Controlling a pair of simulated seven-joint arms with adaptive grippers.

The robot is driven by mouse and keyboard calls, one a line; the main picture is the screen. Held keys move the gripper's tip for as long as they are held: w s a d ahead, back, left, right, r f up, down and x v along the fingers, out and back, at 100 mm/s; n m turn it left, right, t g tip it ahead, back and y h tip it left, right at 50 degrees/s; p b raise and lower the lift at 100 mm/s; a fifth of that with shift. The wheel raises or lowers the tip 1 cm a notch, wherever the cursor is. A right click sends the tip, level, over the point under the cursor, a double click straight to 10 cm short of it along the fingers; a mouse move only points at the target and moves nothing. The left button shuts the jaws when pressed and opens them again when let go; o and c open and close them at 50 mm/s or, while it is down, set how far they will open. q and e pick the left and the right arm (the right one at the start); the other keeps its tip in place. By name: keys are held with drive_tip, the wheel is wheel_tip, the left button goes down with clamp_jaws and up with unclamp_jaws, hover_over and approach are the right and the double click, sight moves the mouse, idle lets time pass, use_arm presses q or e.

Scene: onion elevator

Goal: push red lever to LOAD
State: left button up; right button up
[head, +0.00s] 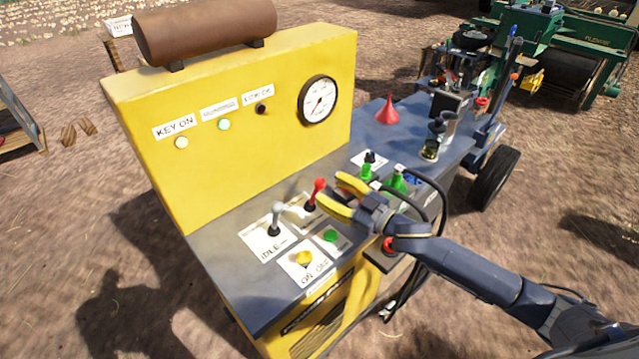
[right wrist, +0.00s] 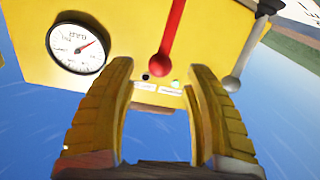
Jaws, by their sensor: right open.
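The red lever (head: 317,192) stands upright on a white label plate on the grey control deck of the yellow machine. In the right wrist view the red lever (right wrist: 172,40) shows just beyond the fingertips, between the two fingers. My right gripper (head: 339,193) has yellow fingers, is open and empty, and is close to the right of the red lever. I cannot tell whether it touches the lever. In the right wrist view the right gripper (right wrist: 160,80) has a clear gap between its fingers. The plate's LOAD wording is not legible. My left gripper does not show.
A grey lever (head: 276,218) with an IDLE plate stands left of the red one. A yellow button (head: 304,258) and a green button (head: 331,236) sit in front. The gauge (head: 319,100) is on the yellow panel.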

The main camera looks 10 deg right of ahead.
sight(319, 183)
drive_tip(key=shift+x, duration=2.2)
clamp_jaws()
